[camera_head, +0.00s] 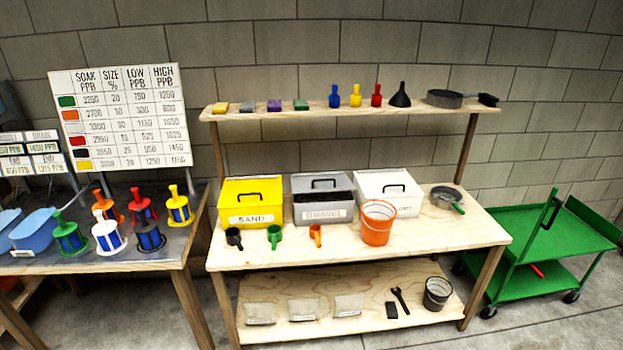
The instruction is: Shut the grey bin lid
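The grey bin (345,213) stands on the wooden bench between a yellow bin and a white bin. Its front label seems to read GRAVEL. Its grey lid (307,184) with a dark handle is at the back of the top. A dark strip, the opening or its contents, shows between the lid's front edge and the bin's front wall, so the lid does not cover the bin fully. I cannot tell whether the lid is tilted or slid back. Neither of my grippers is in view.
The yellow SAND bin (250,214) and white bin (412,205) flank it closely. An orange bucket (377,226) stands in front right. Several small scoops (274,236) line the bench front. A shelf (350,109) runs above. A green cart (545,245) stands right.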

